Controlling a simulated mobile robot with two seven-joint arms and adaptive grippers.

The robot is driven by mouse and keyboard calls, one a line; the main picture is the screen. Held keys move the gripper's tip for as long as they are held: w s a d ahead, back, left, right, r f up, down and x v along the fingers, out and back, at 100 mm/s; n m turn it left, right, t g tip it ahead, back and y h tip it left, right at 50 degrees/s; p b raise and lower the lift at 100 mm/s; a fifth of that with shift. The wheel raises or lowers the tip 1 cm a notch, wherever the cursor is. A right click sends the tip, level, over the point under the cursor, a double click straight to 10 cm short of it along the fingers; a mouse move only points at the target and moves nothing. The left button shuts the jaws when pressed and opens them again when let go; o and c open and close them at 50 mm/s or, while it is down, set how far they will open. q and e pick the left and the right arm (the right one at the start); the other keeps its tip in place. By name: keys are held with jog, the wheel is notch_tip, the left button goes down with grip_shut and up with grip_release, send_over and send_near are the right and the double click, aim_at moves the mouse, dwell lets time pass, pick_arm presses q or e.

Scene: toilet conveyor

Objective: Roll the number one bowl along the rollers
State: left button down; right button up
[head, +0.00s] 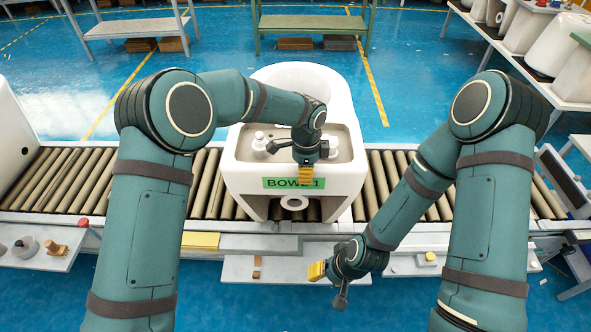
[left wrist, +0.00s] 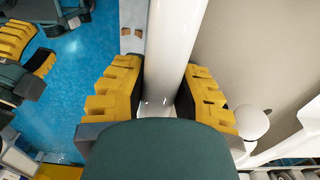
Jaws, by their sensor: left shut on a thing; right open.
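The number one bowl (head: 236,165), a large white toilet with a green label (head: 290,183) reading BOWL 1, stands upright on the roller conveyor in the middle of the head view. My left gripper (head: 306,175) is at its near rim, just above the label. In the left wrist view my left gripper (left wrist: 165,80) has its yellow fingers on both sides of the white rim (left wrist: 177,35), shut on it. My right gripper (head: 317,273) is open and empty, low in front of the conveyor; its yellow fingers also show in the left wrist view (left wrist: 28,62).
The rollers (head: 75,182) run left and right of the bowl. Another white piece (head: 10,130) stands on the conveyor at the far left. Small shelves with a red button (head: 84,222) and other parts line the front edge. Racks (head: 312,24) stand behind on blue floor.

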pick_arm(q)
jog(key=shift+r, duration=0.1)
jog(key=c, duration=0.7)
grip_release()
jog(key=shift+o, duration=0.2)
notch_tip(320, 180, up, 12)
